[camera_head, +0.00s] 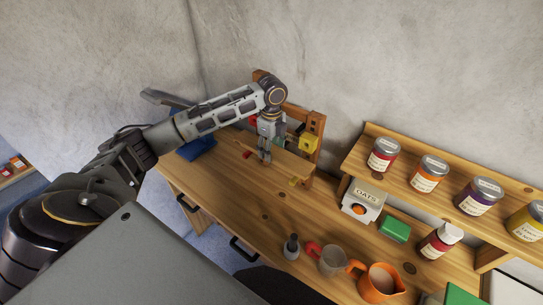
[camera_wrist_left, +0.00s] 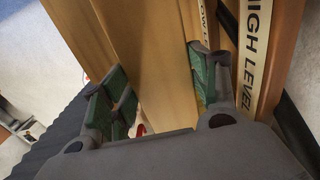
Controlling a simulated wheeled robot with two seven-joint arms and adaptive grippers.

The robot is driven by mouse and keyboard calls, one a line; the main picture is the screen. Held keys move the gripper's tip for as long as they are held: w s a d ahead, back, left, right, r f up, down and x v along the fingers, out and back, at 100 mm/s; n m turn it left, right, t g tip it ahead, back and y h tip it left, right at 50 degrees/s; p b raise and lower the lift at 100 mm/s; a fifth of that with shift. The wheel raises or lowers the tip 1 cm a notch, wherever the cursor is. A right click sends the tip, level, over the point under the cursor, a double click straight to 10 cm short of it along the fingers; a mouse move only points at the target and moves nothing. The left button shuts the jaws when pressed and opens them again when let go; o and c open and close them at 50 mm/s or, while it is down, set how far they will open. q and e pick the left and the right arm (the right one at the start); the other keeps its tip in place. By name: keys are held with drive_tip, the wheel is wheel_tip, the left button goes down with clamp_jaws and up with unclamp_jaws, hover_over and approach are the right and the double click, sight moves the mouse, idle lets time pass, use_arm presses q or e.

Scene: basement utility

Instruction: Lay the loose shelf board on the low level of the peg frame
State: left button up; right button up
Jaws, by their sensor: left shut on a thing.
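The peg frame (camera_head: 315,128) is wooden and stands at the back of the workbench, against the wall. In the left wrist view its post (camera_wrist_left: 276,45) carries a "HIGH LEVEL" label, with a partly hidden "LOW" label beside it. My left gripper (camera_head: 264,157) points down in front of the frame. It is shut on the loose shelf board (camera_head: 290,163), a plain wooden plank. In the left wrist view the board (camera_wrist_left: 160,65) runs between the green finger pads of my gripper (camera_wrist_left: 165,90). I cannot tell whether the board touches the pegs. My right gripper is out of view.
A yellow block (camera_head: 309,143) is at the frame, and a blue item (camera_head: 197,148) lies to its left. To the right are an oats box (camera_head: 363,201), a green box (camera_head: 394,229) and a shelf of jars (camera_head: 384,155).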

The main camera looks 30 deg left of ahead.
sight(272, 151)
use_arm(q)
drive_tip(key=shift+f+p, duration=0.35)
drive_tip(key=shift+f, duration=1.55)
drive_tip(key=shift+f, duration=0.1)
drive_tip(key=o, duration=1.1)
drive_tip(key=shift+o, duration=0.2)
drive_tip(key=shift+r+b, duration=1.1)
drive_tip(key=shift+r, duration=5)
